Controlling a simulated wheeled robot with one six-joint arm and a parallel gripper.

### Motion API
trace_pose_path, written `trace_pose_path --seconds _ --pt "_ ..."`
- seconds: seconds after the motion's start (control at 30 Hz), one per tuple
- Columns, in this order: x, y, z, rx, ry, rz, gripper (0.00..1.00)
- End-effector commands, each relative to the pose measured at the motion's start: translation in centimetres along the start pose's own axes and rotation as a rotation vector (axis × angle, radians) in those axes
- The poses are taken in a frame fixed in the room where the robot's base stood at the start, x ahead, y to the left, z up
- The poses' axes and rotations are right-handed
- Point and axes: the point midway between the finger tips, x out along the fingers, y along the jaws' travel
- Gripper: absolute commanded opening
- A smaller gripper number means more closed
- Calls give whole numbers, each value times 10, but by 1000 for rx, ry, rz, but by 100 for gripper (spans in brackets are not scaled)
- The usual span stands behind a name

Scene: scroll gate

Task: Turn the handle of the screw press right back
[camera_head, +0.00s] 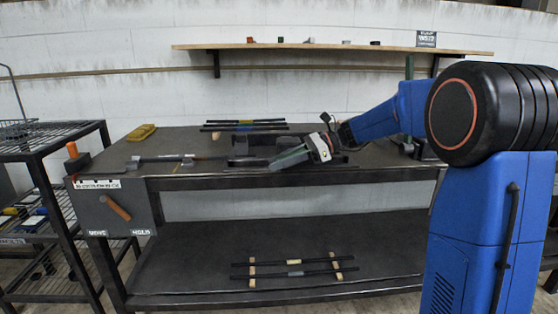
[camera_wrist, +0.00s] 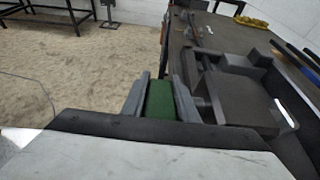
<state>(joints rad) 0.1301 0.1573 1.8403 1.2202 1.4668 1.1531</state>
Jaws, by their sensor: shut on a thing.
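My gripper (camera_wrist: 160,88) is shut on a green handle (camera_wrist: 159,101), which fills the gap between its two grey fingers. In the head view my gripper (camera_head: 300,152) reaches in from the right over the bench, and the green handle shows between its fingers, tilted down to the left. The dark block-like body of what looks like the screw press (camera_wrist: 245,95) stands right beside the fingers in the wrist view. In the head view this body (camera_head: 256,149) is partly hidden behind the gripper. How the handle joins the press cannot be seen clearly.
The dark bench (camera_head: 190,146) carries several black rods (camera_head: 245,124), a yellow object (camera_head: 141,132) and a long bar fixture (camera_head: 170,158). A panel with an orange lever (camera_head: 116,208) is at its left front. More rods (camera_head: 292,263) lie on the lower shelf. A wire rack (camera_head: 40,140) stands left.

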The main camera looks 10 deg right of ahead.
Motion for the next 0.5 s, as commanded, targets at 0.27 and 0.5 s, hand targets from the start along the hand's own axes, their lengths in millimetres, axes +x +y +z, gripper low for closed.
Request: trace_pose_path --seconds 0.27,0.5 --pt "0 0 -6 -4 193 -2 4" --pt "-1 0 -11 -3 296 -1 4"
